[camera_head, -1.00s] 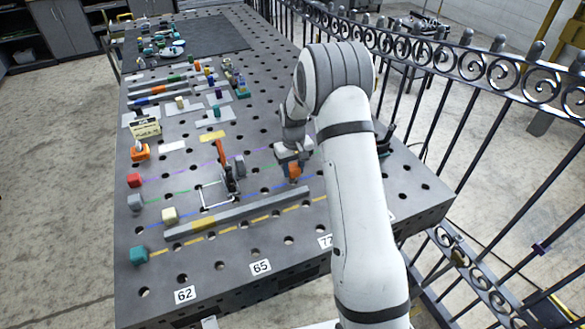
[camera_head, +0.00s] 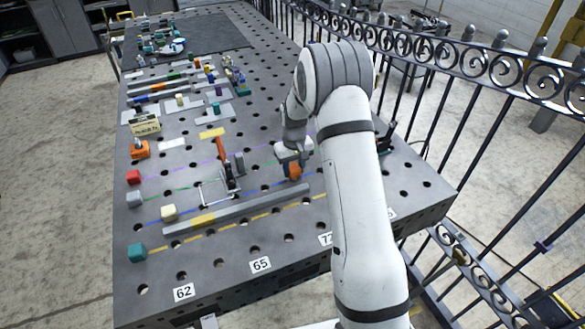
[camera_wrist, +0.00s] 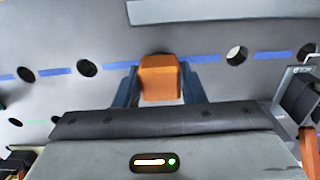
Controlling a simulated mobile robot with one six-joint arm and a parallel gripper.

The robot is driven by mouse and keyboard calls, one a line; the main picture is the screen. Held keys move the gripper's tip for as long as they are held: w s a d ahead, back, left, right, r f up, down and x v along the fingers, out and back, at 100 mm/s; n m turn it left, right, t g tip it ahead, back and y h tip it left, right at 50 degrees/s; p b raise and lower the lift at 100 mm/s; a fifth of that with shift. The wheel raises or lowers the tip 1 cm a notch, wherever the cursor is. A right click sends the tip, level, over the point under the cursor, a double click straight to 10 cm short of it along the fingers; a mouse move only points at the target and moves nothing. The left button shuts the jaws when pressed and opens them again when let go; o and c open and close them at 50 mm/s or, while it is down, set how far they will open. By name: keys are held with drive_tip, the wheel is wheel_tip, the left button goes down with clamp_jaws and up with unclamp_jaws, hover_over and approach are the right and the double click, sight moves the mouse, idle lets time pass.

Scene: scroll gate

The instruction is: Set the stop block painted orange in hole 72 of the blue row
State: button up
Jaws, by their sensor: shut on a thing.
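The orange stop block (camera_wrist: 160,78) is held between the two fingers of my gripper (camera_wrist: 159,90), which is shut on it. In the head view my gripper (camera_head: 294,165) holds the orange block (camera_head: 295,172) low over the table, near the blue line. In the wrist view the blue row (camera_wrist: 205,59) runs across behind the block. The block covers most of a dark hole (camera_wrist: 152,54) in that row. I cannot tell whether the block touches the table. Number 72's label (camera_head: 325,239) is partly hidden by my arm.
A long grey bar (camera_head: 240,210) with a yellow patch lies in front of the gripper. A toggle clamp (camera_head: 229,178) stands to its left. Red, grey, cream and teal blocks (camera_head: 138,252) line the left edge. An iron fence (camera_head: 480,80) runs along the right.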

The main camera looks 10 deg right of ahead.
drive_tip(key=shift+f+b, duration=0.8)
drive_tip(key=shift+f, duration=0.15)
drive_tip(key=o, duration=1.2)
drive_tip(key=shift+o, duration=0.2)
drive_tip(key=shift+r+b, duration=0.7)
drive_tip(key=shift+r, duration=3.2)
